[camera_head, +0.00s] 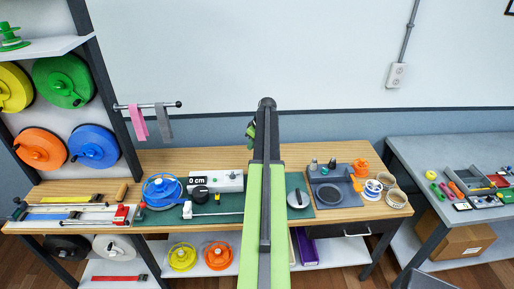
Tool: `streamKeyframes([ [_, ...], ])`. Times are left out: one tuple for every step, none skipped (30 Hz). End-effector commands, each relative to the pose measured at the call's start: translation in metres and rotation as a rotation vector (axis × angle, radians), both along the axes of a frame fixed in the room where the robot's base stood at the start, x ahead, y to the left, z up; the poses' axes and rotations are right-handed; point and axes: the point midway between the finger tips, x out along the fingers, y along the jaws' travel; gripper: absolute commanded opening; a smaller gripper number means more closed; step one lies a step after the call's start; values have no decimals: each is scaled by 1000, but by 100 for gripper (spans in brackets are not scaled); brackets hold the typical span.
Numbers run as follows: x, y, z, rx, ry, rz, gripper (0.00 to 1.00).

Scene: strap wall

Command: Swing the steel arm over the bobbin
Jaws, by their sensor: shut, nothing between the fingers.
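A blue spool (161,190), which looks like the bobbin, sits on the left part of the green mat (228,206) on the wooden bench. A thin pale rod (218,213), probably the steel arm, lies to the right of the spool, in front of a grey device (228,182) reading "0 cm". The rod points right, away from the spool, and its right end is near my green arm. My gripper (250,131) shows small and partly hidden at the far end of my raised arm, against the wall. It is shut, empty and apart from the spool and rod.
A black dial (200,194) stands between spool and device. My arm hides the mat's middle. A dark tray (336,187) and tape rolls (396,198) stand to the right. A rail with straps (147,106) projects at upper left. A grey side table (440,150) is at right.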

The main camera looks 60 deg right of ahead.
Motion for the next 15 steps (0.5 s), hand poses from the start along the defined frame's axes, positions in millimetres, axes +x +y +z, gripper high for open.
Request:
streamKeyframes([
  [-10,-15,9,-5,-7,-5,0],
  [-13,-19,9,-9,-8,-4,0],
  [-16,-22,9,-11,-10,-4,0],
  [-17,-23,8,-11,-11,-4,0],
  [-18,-23,8,-12,-11,-3,0],
  [-18,-23,7,-12,-11,-3,0],
  [-18,-22,5,-12,-11,-3,0],
  [-17,-22,4,-12,-11,-3,0],
  [-17,-22,2,-12,-10,-3,0],
  [-16,-22,0,-12,-10,-3,0],
  [-15,-22,-3,-12,-10,-3,0],
  [-14,-22,-7,-12,-10,-3,0],
  [-13,-22,-12,-12,-10,-3,0],
  [-12,-22,-16,-12,-10,-3,0],
  [-10,-23,-23,-12,-10,-3,0],
])
